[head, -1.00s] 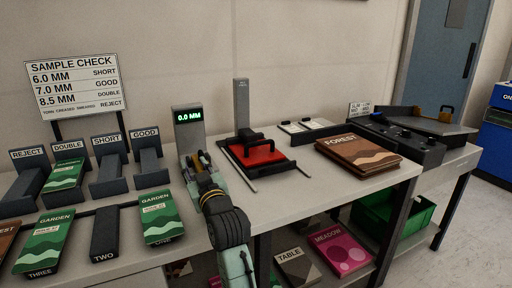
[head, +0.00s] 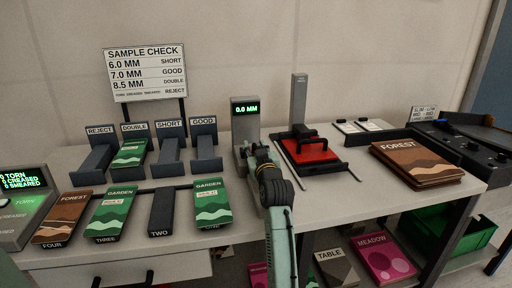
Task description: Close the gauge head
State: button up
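The gauge (head: 246,117) is a grey upright post with a green display reading 0.0 MM. It stands at the back of the bench, just left of the red-plated press. My gripper (head: 258,152) is at the lower front of the gauge, at the end of my arm. The arm hides most of the gauge's lower part, so the gauge head and any contact with it cannot be made out. The fingers are too small and hidden to show whether they are open or shut.
The red-plated press (head: 312,151) stands right of the gauge, with a stack of FOREST booklets (head: 415,162) beyond it. Labelled holders, including GOOD (head: 205,150), stand to the left. Booklets, including a green GARDEN one (head: 211,203), lie in front of them. A sample-check sign (head: 146,73) stands behind.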

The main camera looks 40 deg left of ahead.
grip_shut()
dwell(0.4)
dwell(0.5)
